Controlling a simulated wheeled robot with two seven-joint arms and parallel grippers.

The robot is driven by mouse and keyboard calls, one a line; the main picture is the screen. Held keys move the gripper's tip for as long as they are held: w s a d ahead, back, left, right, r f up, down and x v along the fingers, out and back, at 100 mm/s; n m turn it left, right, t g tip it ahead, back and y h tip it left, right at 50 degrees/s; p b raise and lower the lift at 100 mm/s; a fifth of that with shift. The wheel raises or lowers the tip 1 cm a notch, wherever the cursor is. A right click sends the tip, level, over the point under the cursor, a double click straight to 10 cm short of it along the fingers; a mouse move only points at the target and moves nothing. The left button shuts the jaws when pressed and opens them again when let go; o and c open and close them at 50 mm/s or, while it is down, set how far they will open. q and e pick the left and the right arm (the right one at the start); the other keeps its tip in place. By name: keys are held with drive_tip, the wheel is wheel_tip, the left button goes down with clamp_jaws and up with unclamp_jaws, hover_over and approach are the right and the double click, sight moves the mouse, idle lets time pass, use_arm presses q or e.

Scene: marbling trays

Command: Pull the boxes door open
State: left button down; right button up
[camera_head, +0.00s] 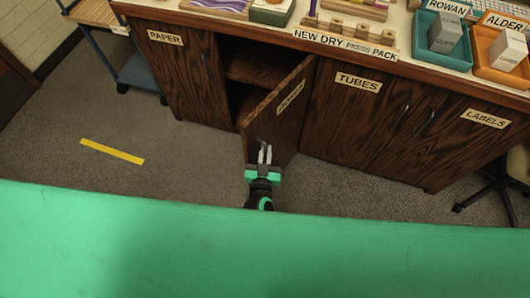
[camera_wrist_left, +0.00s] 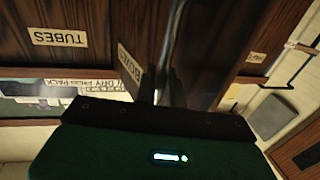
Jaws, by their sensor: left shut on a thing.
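The boxes door (camera_head: 280,118) is a dark wood cupboard door with a slanted label. It stands partly open, swung out from the cabinet front, with a dark shelf space (camera_head: 245,75) showing to its left. My left gripper (camera_head: 265,152) is at the door's lower free side and is shut on the door handle (camera_wrist_left: 171,45), a thin metal bar seen in the left wrist view. The boxes door also shows there, its label upside down (camera_wrist_left: 129,70). The fingertips are partly hidden in shadow. My right gripper is in neither view.
The paper door (camera_head: 170,75) at left and the tubes door (camera_head: 345,110) at right are closed. A green surface (camera_head: 200,240) fills the foreground. Carpet with yellow tape (camera_head: 112,151) is clear at left. A stool base (camera_head: 490,190) stands at right.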

use_arm(q)
drive_tip(key=shift+w+r, duration=0.1)
drive_tip(key=shift+r, duration=0.05)
drive_tip(key=c, duration=1.6)
unclamp_jaws()
drive_tip(key=shift+d, duration=0.1)
drive_tip(key=shift+c, duration=0.2)
drive_tip(key=s, duration=1.3)
drive_tip(key=shift+s+b, duration=0.4)
drive_tip(key=shift+b, duration=0.05)
